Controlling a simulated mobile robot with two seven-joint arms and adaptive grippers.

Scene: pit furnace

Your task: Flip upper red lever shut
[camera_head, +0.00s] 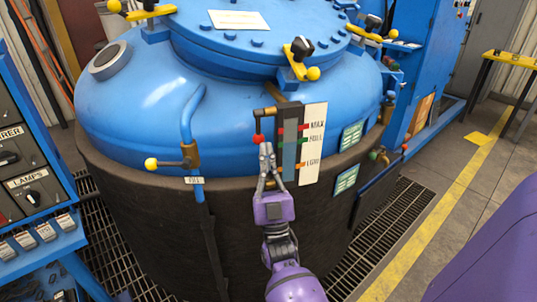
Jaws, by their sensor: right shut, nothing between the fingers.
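The upper red lever (258,138) shows as a small red end hanging below a brass fitting (265,112) at the top of the level gauge. The gauge's dark column stands beside a white scale board (313,142) on the blue vessel's front. My right gripper (266,148) comes up from below, shut and empty. Its fingertips are just below and right of the red lever's end, in front of the gauge's left side. I cannot tell whether they touch the lever. The gripper hides part of the gauge's lower left. My left gripper is not in view.
The blue vessel (130,95) with its bolted lid sits in a dark jacket. A yellow-knobbed valve handle (152,163) sticks out left of the gauge. A control panel (25,180) stands at the far left. Grating and floor with a yellow line (425,240) lie right.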

